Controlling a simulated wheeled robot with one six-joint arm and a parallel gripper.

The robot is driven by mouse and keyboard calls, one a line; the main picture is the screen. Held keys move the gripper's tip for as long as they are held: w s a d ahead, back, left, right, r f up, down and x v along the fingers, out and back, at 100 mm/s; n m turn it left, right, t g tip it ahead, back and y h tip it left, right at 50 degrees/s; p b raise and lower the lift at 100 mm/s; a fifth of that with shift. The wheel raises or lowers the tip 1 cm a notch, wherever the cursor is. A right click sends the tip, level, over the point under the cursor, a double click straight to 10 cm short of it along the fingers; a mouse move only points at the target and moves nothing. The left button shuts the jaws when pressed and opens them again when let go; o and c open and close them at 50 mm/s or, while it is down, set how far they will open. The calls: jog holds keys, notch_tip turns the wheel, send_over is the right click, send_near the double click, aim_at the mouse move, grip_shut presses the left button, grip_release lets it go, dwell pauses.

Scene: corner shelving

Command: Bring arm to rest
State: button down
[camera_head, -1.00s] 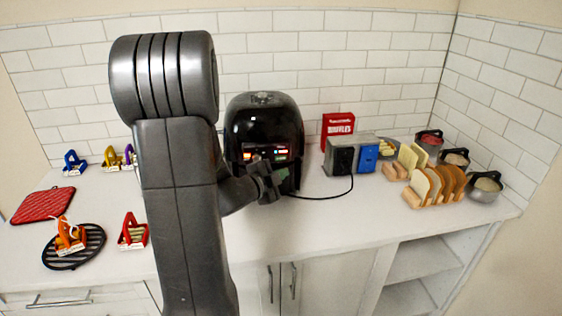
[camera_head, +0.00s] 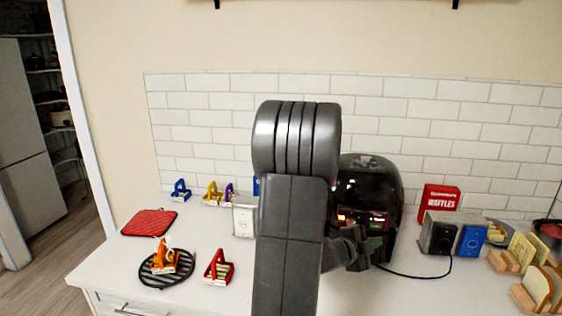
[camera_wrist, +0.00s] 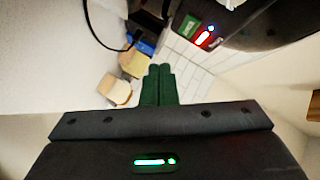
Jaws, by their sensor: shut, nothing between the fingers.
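My arm rises in the middle of the head view, with a large grey joint at its top, and hides part of the counter and wall behind it. My gripper (camera_head: 372,248) shows small at the right of the arm, in front of the black air-fryer-like appliance (camera_head: 372,185). In the wrist view its two green fingers (camera_wrist: 158,86) lie side by side, shut and empty. The appliance also shows upside down at the top of the wrist view (camera_wrist: 250,22), with lit green and red marks. I cannot tell whether the gripper touches it.
On the white counter (camera_head: 195,285) stand a red mitt (camera_head: 149,222), a black trivet (camera_head: 183,273) with an orange holder, a red holder (camera_head: 218,268), a toaster (camera_head: 440,232), a red waffles box (camera_head: 440,198) and bread racks (camera_head: 540,290). A doorway opens at the left.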

jog(key=s, duration=0.1)
jog(key=s+a, duration=0.1)
jog(key=s, duration=0.1)
jog(key=s+b, duration=0.1)
jog(key=shift+s+a, duration=0.25)
jog(key=shift+s, duration=0.15)
jog(key=shift+w, duration=0.1)
